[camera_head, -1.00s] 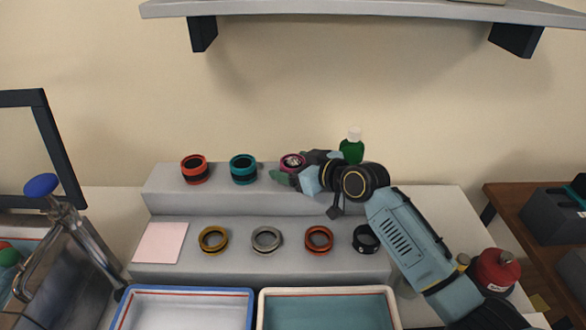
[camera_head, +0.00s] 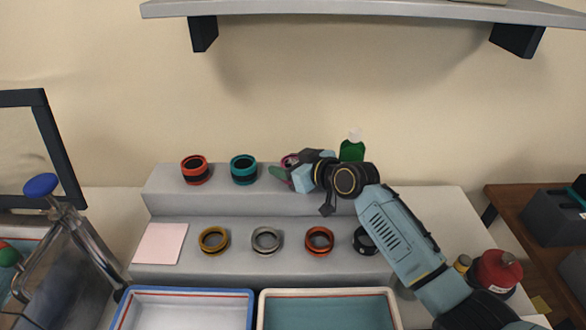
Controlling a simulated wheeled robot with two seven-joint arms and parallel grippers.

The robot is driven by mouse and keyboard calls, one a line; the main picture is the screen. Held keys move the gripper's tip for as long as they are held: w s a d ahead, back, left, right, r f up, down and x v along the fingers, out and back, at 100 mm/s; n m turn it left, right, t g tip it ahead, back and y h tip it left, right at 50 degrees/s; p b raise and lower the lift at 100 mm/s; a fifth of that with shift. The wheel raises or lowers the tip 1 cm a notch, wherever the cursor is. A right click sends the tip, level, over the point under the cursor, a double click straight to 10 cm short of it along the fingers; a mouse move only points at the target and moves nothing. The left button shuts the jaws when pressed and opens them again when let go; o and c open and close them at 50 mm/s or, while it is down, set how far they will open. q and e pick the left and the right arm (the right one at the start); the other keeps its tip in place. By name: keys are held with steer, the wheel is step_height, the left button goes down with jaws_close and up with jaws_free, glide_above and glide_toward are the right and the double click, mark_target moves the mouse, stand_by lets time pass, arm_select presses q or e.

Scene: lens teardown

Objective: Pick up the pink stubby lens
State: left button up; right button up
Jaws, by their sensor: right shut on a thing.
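The pink stubby lens (camera_head: 289,159) is on the upper step of the grey stand, at the right end of the row there. Only its upper part shows; my right gripper (camera_head: 284,174) covers the rest. My right gripper is shut on the pink lens, with its arm reaching in from the lower right. Whether the lens is clear of the step cannot be told. My left gripper is not in view.
A red lens (camera_head: 194,170) and a teal lens (camera_head: 243,169) stand left on the upper step. Several rings lie on the lower step, including an orange one (camera_head: 319,239). A green bottle (camera_head: 352,150) stands behind my right arm. Two trays, blue-rimmed (camera_head: 252,300) and cream-rimmed (camera_head: 263,302), sit in front.

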mark_target(289, 161)
step_height(289, 161, up, 9)
steer(key=shift+r+p, duration=0.1)
steer(key=shift+p, duration=0.4)
steer(key=shift+s+r, duration=0.15)
steer(key=shift+s, duration=0.05)
steer(key=shift+s+d, duration=0.15)
steer(key=shift+s, duration=0.15)
steer(key=s+d+f+m+t+h, duration=0.2)
steer(key=s+d+f+m+h, duration=0.1)
steer(key=s+d, duration=0.6)
steer(key=s+d+f+m+t+h, duration=0.2)
steer(key=s+d+m+h, duration=0.4)
steer(key=s+d, duration=0.3)
steer(key=d+f, duration=0.1)
steer(key=d, duration=0.1)
steer(key=shift+d+h, duration=0.4)
